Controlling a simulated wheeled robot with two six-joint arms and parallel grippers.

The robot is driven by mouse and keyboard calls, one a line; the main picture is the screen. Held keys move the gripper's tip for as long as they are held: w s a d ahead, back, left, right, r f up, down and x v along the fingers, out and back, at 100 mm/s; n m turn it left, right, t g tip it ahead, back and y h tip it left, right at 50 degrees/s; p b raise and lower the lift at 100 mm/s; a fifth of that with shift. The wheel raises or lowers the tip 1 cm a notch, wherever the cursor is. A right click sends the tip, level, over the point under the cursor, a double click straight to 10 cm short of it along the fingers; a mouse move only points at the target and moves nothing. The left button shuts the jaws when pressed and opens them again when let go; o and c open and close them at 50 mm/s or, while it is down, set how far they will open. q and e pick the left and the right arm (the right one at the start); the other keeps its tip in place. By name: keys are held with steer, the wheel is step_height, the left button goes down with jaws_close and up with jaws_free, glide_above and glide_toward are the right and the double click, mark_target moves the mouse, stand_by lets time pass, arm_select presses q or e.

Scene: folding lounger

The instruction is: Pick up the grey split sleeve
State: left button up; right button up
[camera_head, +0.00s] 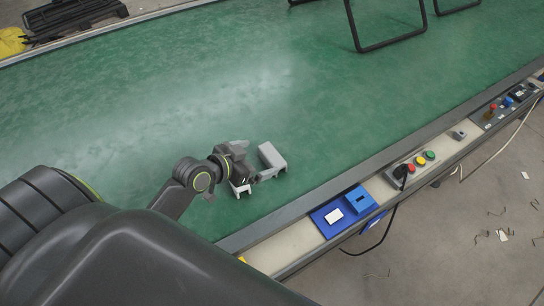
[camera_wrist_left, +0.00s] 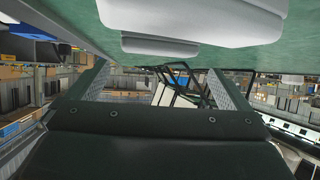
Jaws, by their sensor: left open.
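The grey split sleeve (camera_head: 271,155) is a small light grey, channel-like piece lying on the green belt. In the left wrist view, pale grey surfaces (camera_wrist_left: 195,12) that appear to belong to it fill the top, close to the camera. My left gripper (camera_head: 252,180) is right beside the sleeve, on its left and near side. Its fingers (camera_wrist_left: 158,85) stand apart in the wrist view, with no sleeve between them. Whether a finger touches the sleeve cannot be told. The gripper hides part of the sleeve's near side. My right gripper is not in view.
The green belt (camera_head: 120,110) is mostly bare around the sleeve. A grey rail with a blue box (camera_head: 360,199) and coloured buttons (camera_head: 421,160) runs along its near right side. A black tube frame (camera_head: 390,42) stands farther back. Dark parts (camera_head: 75,15) lie at top left.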

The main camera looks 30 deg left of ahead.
mark_target(271, 155)
arm_select(q)
steer(key=x, duration=0.4)
steer(key=shift+w+d+f, duration=0.15)
steer(key=shift+w+f, duration=0.05)
steer(key=shift+f, duration=0.05)
steer(key=c, duration=0.6)
